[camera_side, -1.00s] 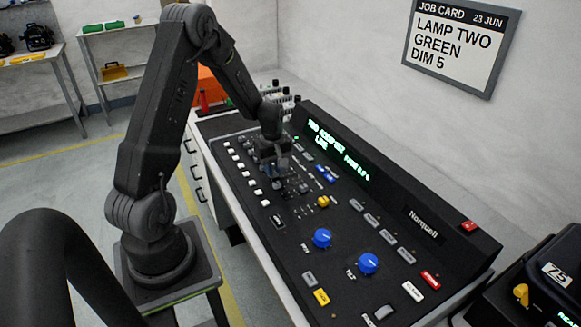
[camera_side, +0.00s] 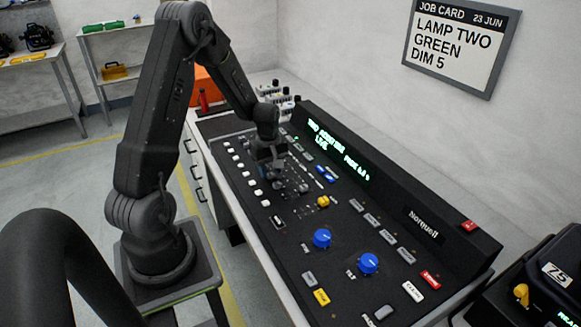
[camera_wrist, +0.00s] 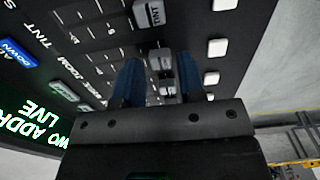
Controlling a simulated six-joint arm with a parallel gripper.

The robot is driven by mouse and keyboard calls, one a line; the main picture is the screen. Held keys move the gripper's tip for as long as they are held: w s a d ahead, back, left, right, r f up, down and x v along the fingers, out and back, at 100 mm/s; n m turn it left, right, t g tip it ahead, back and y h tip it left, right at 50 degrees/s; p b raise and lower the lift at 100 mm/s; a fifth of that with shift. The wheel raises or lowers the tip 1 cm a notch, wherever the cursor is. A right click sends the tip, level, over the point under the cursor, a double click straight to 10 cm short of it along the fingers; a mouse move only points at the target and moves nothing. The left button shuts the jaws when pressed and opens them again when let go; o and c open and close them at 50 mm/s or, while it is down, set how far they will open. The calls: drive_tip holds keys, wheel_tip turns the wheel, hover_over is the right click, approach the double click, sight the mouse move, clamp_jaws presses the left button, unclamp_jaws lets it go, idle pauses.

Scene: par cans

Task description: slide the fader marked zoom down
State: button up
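The lettering ZOOM (camera_wrist: 72,66) shows on the black console panel in the wrist view, left of my gripper (camera_wrist: 160,68). A grey fader cap (camera_wrist: 160,60) sits between my two blue fingers, which stand apart on either side of it. It appears in line with the ZOOM lettering, but the fingers partly hide the row. Another grey cap (camera_wrist: 167,87) lies closer to my gripper body. I cannot tell whether either finger touches a cap. In the side view my gripper (camera_side: 268,166) is over the fader area, and the caps under it are too small to tell apart.
A cap labelled TINT (camera_wrist: 152,13) lies beyond the fingers. White buttons (camera_wrist: 218,48) line the panel edge. Blue knobs (camera_side: 322,238), a yellow-topped control (camera_side: 323,202) and the lit display (camera_side: 338,152) are on the console (camera_side: 455,240). A job card (camera_side: 460,45) hangs behind.

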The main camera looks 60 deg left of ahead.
sight(271, 174)
drive_tip(key=shift+r, duration=2.95)
drive_tip(key=shift+r, duration=0.1)
drive_tip(key=s+d+r+m+t+y, duration=0.1)
drive_tip(key=s+d+r+m+t, duration=0.15)
drive_tip(key=d+r+m, duration=0.95)
drive_tip(key=s+d+r+m+t, duration=0.1)
drive_tip(key=s+d+r+m, duration=0.2)
drive_tip(key=s+d, duration=0.2)
drive_tip(key=s+d+r+m+t+h, duration=0.1)
drive_tip(key=s+d+r+m+t, duration=0.1)
drive_tip(key=s+d, duration=0.3)
drive_tip(key=d+r+m, duration=0.1)
drive_tip(key=d, duration=0.3)
drive_tip(key=shift+s+r, duration=0.15)
